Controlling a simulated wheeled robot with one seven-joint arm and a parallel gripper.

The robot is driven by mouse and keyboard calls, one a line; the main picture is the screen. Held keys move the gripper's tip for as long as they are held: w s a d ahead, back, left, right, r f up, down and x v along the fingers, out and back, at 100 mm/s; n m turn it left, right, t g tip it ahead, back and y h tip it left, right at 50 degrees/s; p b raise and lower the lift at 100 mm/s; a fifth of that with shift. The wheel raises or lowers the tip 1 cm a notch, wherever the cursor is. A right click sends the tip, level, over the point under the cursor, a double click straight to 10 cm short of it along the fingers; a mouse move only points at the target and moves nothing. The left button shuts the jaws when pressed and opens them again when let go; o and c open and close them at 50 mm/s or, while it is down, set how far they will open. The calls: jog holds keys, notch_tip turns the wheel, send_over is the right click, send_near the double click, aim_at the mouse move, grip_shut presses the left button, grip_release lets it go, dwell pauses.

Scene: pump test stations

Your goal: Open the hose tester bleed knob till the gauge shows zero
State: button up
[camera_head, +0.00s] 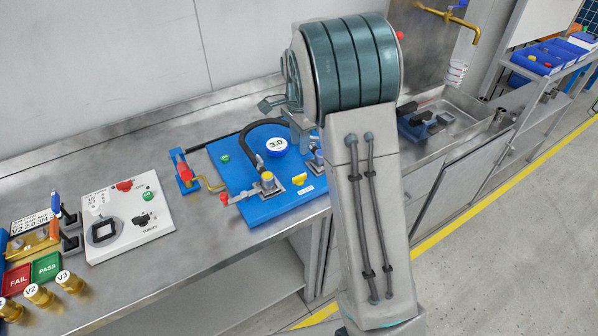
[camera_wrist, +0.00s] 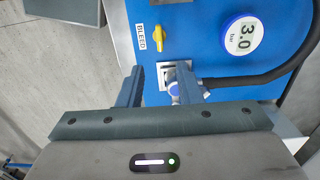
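The hose tester is a blue board (camera_head: 240,207) on the bench, also in the wrist view (camera_wrist: 290,20). Its round gauge (camera_head: 277,144) reads 3.0, with "bar" legible in the wrist view (camera_wrist: 242,36). The yellow bleed knob (camera_head: 300,179) sits near the board's right edge. My gripper (camera_wrist: 158,78) is open, fingers spread over the board. A blue-capped fitting (camera_wrist: 174,89) shows between the fingers, partly hidden by the right one; contact cannot be told.
A black hose (camera_wrist: 268,77) curves from the fitting past the gauge. A red-handled valve (camera_head: 184,171) stands left of the board. A white panel (camera_head: 124,219) and brass parts (camera_head: 70,282) lie farther left. A sink (camera_head: 450,110) is at right.

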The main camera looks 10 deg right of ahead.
aim_at(300, 176)
notch_tip(300, 176, down, 13)
jog(key=shift+r+p, duration=0.15)
jog(key=shift+p, duration=0.75)
grip_shut()
